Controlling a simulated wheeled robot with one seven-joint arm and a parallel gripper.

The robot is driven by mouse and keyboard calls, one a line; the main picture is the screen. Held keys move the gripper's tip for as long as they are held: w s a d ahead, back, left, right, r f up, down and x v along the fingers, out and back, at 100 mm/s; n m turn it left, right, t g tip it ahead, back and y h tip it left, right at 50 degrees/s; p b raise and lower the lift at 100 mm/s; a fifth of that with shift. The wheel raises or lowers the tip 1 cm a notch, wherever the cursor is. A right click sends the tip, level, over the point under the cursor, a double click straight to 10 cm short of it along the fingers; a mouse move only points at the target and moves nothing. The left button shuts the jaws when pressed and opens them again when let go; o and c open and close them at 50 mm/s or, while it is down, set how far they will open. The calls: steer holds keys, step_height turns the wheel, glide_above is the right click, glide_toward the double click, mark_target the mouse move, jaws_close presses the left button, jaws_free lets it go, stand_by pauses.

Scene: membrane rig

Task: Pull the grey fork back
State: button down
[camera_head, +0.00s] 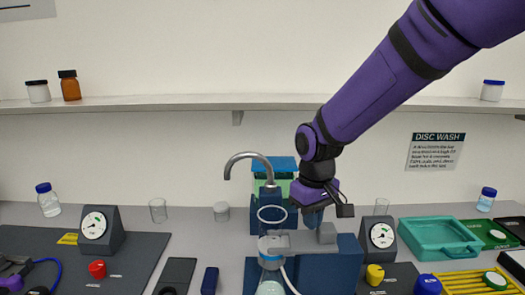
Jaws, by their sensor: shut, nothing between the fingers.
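The grey fork (298,241) lies level on the dark blue rig block (336,262), with a raised grey block at its right end. Its left end is at the clear cylinder with a blue band (270,250); I cannot tell how closely they meet. My purple gripper (315,214) points down just above and behind the fork's raised end. It is shut and holds nothing. Its fingertips are small and partly hidden, so I cannot tell whether they touch the fork.
A curved metal tap (250,157) stands left of the gripper, above a clear ring (271,214). A dial gauge (380,235) and a yellow knob (375,274) are close on the right. A teal tray (408,236) lies farther right. A shelf (150,104) runs along the wall behind.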

mark_target(306, 239)
steer(key=shift+s+d+f, duration=0.1)
steer(key=shift+s+f, duration=0.15)
steer(key=shift+f, duration=0.25)
steer(key=shift+s+f, duration=0.2)
steer(key=shift+f, duration=0.25)
steer(key=shift+w+d, duration=0.1)
steer(key=shift+d, duration=0.05)
steer(key=shift+w+f, duration=0.2)
steer(key=shift+w, duration=0.15)
steer(key=shift+s+r, duration=0.1)
steer(key=shift+a+r, duration=0.1)
steer(key=shift+a, duration=0.55)
step_height(306, 239, up, 8)
stand_by(0.5)
